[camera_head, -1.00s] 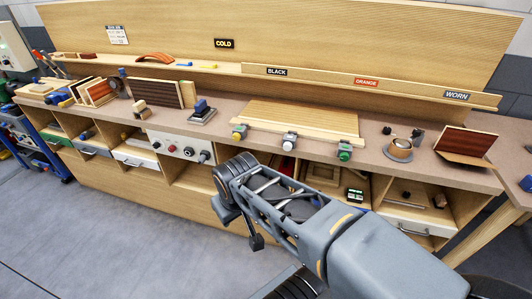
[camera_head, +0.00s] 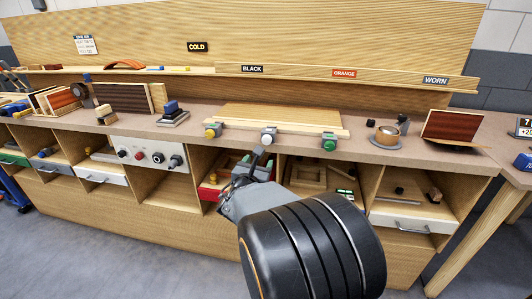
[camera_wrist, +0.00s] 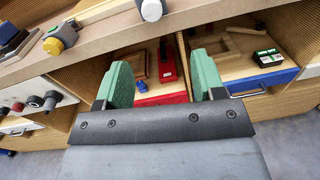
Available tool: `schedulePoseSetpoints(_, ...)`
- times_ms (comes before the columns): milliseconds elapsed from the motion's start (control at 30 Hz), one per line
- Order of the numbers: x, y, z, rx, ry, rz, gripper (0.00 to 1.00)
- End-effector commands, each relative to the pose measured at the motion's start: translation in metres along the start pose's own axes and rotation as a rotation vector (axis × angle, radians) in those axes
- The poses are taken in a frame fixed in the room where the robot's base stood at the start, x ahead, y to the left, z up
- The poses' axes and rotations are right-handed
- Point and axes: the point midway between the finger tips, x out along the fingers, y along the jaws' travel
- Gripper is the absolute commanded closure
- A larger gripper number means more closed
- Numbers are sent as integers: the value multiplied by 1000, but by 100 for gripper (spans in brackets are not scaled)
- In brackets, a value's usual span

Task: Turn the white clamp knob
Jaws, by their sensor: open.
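The white clamp knob (camera_head: 268,139) sits on the front edge of the bench, in the middle of a row of three clamps. A yellow knob (camera_head: 210,132) is to its left and a green knob (camera_head: 329,144) to its right. My gripper (camera_head: 256,162) is in front of the bench, just below the white knob and apart from it. In the wrist view my gripper (camera_wrist: 165,78) is open and empty, with its two green fingers spread. The white knob (camera_wrist: 151,10) shows there at the top edge, partly cut off, beyond the fingers.
Light wooden boards (camera_head: 275,118) lie behind the clamps. Open cubbies below the bench top hold a red drawer (camera_head: 208,193) and a blue drawer (camera_wrist: 264,80). A control panel (camera_head: 150,154) is to the left. A blue-handled block (camera_head: 172,112) stands on the bench.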

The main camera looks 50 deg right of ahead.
Motion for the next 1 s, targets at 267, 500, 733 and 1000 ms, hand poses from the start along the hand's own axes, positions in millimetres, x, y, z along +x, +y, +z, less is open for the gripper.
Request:
schedulePoseSetpoints(267, 22, 6, -7, -97, -28, 50, 37)
schedulePoseSetpoints(500, 67, 8, -6, -97, -27, 50, 37)
schedulePoseSetpoints(733, 108, 10, -5, -95, -27, 50, 37)
schedulePoseSetpoints(1000, 136, 12, -4, -95, -27, 51, 37)
